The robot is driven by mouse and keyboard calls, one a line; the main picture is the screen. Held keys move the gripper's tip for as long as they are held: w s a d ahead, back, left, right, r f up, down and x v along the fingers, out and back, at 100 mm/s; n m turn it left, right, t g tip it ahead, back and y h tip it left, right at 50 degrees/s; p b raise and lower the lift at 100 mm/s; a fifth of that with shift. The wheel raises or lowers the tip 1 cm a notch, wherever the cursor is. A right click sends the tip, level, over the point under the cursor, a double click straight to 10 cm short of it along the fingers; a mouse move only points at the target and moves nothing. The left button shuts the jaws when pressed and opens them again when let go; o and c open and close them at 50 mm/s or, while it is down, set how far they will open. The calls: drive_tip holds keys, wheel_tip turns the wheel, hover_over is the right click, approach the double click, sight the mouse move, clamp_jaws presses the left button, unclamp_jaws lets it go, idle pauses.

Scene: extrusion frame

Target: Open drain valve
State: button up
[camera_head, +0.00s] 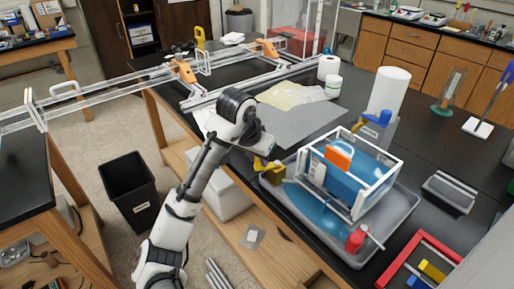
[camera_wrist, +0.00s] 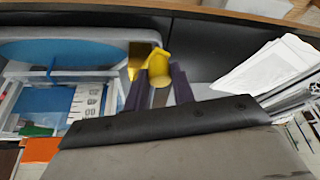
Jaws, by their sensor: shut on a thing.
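A clear tank in a white frame (camera_head: 390,172) holds blue liquid and stands on a grey tray (camera_head: 408,205). A brass valve body (camera_head: 271,174) with a yellow handle (camera_wrist: 158,68) is at the tray's left end. My gripper (camera_head: 260,155) reaches it from the left. In the wrist view my dark fingers (camera_wrist: 160,88) are on both sides of the yellow handle, shut on it. The brass body (camera_wrist: 139,62) is partly hidden behind a finger. A red valve (camera_head: 356,239) and a blue valve (camera_head: 384,118) are at other sides. Which is labelled drain cannot be seen.
A white paper roll (camera_head: 387,92) stands behind the tank. A grey mat (camera_head: 300,124) lies behind my gripper. A red frame with colored blocks (camera_head: 421,261) is at the front right. A black bin (camera_head: 128,186) stands on the floor at left.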

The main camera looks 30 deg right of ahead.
drive_tip(key=shift+s+a+n+t+p, duration=0.1)
drive_tip(key=shift+s+n+t+p, duration=0.25)
drive_tip(key=shift+n+p, duration=0.45)
drive_tip(key=shift+s, duration=0.1)
drive_tip(key=o, duration=1)
drive_tip(key=v, duration=1.3)
drive_tip(key=shift+r+b, duration=0.3)
drive_tip(key=shift+r, duration=0.2)
